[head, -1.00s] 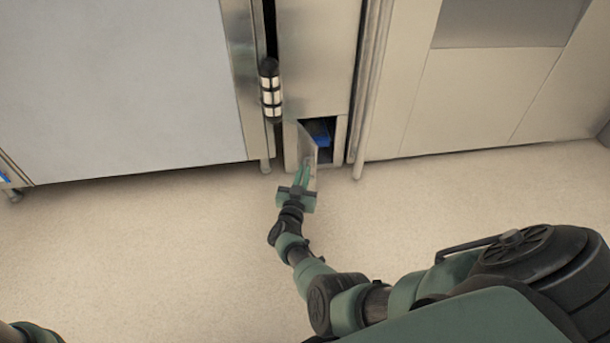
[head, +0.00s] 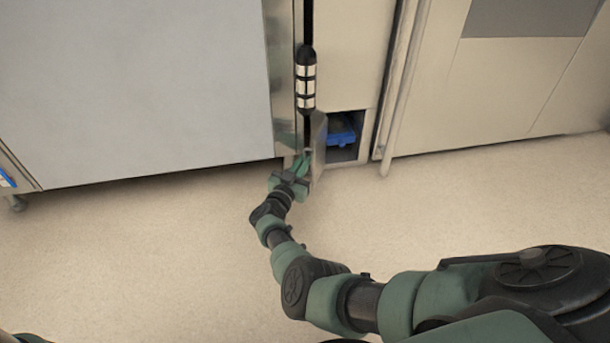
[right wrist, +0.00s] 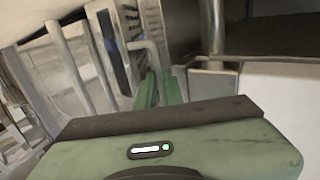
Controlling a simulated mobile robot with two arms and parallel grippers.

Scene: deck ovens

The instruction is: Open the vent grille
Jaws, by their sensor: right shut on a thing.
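The vent grille (head: 318,138) is a small metal panel low on the cabinet front. It stands swung out from its opening, with its hinge side on the left. Behind it the opening (head: 357,123) is exposed, and a blue object (head: 341,131) shows inside. My right gripper (head: 301,163) is at the panel's outer side, low near the floor, and is shut on the grille. Its green fingers (right wrist: 159,90) also show close together in the right wrist view, by a bent metal bar (right wrist: 150,52); the exact grip is hard to make out. My left gripper is out of view.
A black and silver cylindrical piece (head: 306,78) stands just above the grille. A vertical pipe (head: 401,85) runs to the right of the opening. A large grey panel (head: 135,85) is at left. The floor (head: 180,260) in front is clear.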

